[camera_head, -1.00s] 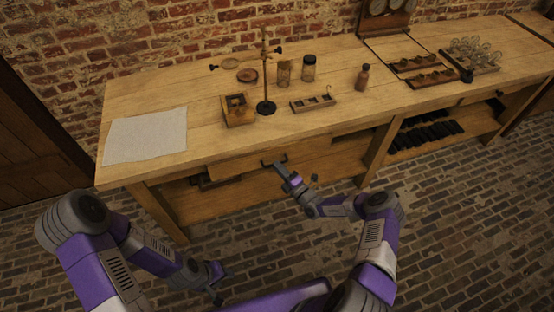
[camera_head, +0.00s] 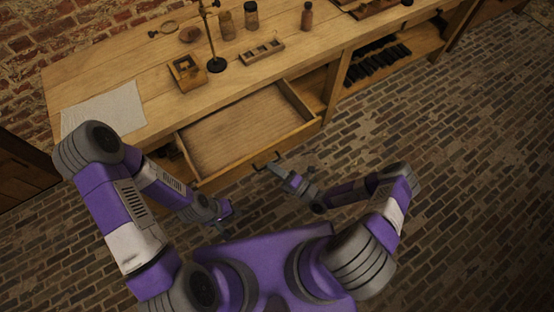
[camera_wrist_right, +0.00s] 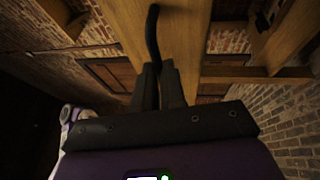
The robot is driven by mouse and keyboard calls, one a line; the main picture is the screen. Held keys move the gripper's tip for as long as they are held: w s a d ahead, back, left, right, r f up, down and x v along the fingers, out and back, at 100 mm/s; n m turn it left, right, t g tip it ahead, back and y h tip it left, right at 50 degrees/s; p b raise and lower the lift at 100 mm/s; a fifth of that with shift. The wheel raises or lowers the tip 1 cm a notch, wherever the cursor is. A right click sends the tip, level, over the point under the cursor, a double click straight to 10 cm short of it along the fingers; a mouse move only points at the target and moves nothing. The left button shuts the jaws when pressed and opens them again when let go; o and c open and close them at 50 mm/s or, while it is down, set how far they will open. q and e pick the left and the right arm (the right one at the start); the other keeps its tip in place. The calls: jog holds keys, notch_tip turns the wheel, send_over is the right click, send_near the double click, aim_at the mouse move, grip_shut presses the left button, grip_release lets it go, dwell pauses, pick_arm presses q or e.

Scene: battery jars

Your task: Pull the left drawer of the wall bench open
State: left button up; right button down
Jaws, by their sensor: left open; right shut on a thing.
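The left drawer (camera_head: 235,125) of the wall bench (camera_head: 152,75) is pulled well out, and its bare wooden floor shows. Its dark handle (camera_head: 262,162) sits on the drawer front; in the right wrist view the handle (camera_wrist_right: 153,30) is a dark curved bar between the fingers. My right gripper (camera_head: 272,166) is shut on the handle; its two fingers show in the right wrist view (camera_wrist_right: 160,75). My left gripper (camera_head: 222,222) is open and empty, low in front of the bench and apart from the drawer; its fingertips are hard to make out.
On the bench top stand a paper sheet (camera_head: 104,108), a small wooden box (camera_head: 186,72), a metal stand (camera_head: 215,64), a compartment tray (camera_head: 262,50) and bottles (camera_head: 306,17). An open shelf (camera_head: 375,68) lies right of the drawer. Brick floor at right is clear.

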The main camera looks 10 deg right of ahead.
jog(key=shift+s+d, duration=0.1)
jog(key=shift+s, duration=0.05)
jog(key=c, duration=1.2)
grip_release()
jog(key=v, duration=0.7)
jog(key=shift+s, duration=0.25)
jog(key=shift+d, duration=0.15)
